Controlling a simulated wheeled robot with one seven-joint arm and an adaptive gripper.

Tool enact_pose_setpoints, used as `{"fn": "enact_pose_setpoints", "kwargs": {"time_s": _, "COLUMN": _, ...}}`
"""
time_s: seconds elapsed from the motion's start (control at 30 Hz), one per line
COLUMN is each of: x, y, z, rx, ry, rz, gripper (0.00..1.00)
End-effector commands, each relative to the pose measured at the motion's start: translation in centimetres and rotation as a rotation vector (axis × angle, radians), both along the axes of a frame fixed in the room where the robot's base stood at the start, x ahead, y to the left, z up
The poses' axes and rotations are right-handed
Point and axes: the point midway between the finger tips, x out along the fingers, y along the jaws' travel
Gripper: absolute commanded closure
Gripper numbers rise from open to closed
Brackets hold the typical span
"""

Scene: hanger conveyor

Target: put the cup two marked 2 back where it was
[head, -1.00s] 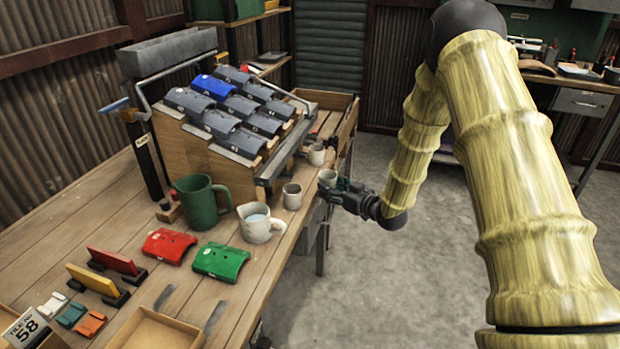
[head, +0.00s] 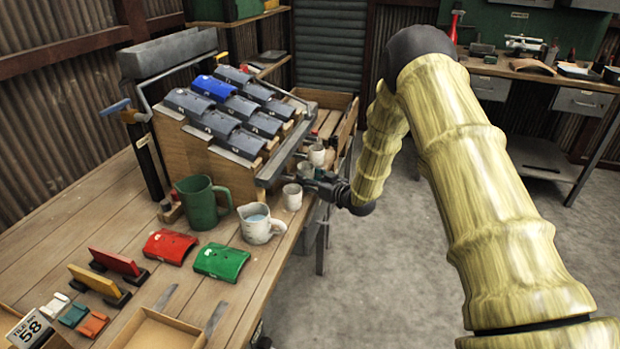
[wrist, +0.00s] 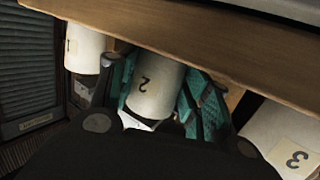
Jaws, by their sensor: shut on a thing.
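Cup two (wrist: 157,92), pale and marked 2, is between the teal-padded fingers of my gripper (wrist: 160,80) in the wrist view. My gripper (head: 308,178) is shut on it. In the head view the cup (head: 306,169) is small and partly hidden, at the right edge of the bench between two other pale cups. A cup marked 1 (wrist: 85,47) is to its left in the wrist view, and a cup marked 3 (wrist: 288,140) is to its right. I cannot tell whether cup two touches the bench.
The two neighbouring cups in the head view, one behind (head: 317,155) and one in front (head: 292,197), stand close to my gripper. A white jug (head: 258,226), a green mug (head: 203,204) and the tile rack (head: 215,155) are left of it. Open floor lies to the right.

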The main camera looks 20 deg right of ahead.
Motion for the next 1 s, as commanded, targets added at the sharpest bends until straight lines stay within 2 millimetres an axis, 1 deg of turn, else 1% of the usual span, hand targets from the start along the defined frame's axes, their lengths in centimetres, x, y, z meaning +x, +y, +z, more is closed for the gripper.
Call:
{"fn": "enact_pose_setpoints", "kwargs": {"time_s": 0.2, "x": 0.03, "y": 0.03, "z": 0.07, "rx": 0.0, "ry": -0.002, "rz": 0.0, "gripper": 0.79}}
{"fn": "enact_pose_setpoints", "kwargs": {"time_s": 0.37, "x": 0.02, "y": 0.02, "z": -0.32, "rx": 0.0, "ry": -0.002, "rz": 0.0, "gripper": 0.79}}
{"fn": "enact_pose_setpoints", "kwargs": {"time_s": 0.4, "x": 0.03, "y": 0.02, "z": -0.24, "rx": 0.0, "ry": -0.002, "rz": 0.001, "gripper": 0.47}}
{"fn": "enact_pose_setpoints", "kwargs": {"time_s": 0.5, "x": 0.02, "y": 0.02, "z": -0.23, "rx": 0.0, "ry": -0.001, "rz": 0.0, "gripper": 0.3}}
{"fn": "enact_pose_setpoints", "kwargs": {"time_s": 0.8, "x": 0.03, "y": 0.02, "z": -0.18, "rx": 0.0, "ry": -0.002, "rz": 0.001, "gripper": 0.3}}
{"fn": "enact_pose_setpoints", "kwargs": {"time_s": 0.9, "x": 0.04, "y": 0.03, "z": 0.29, "rx": 0.0, "ry": -0.002, "rz": 0.001, "gripper": 0.3}}
{"fn": "enact_pose_setpoints", "kwargs": {"time_s": 1.0, "x": -0.75, "y": -0.43, "z": 0.23, "rx": 0.0, "ry": -0.001, "rz": 0.0, "gripper": 0.3}}
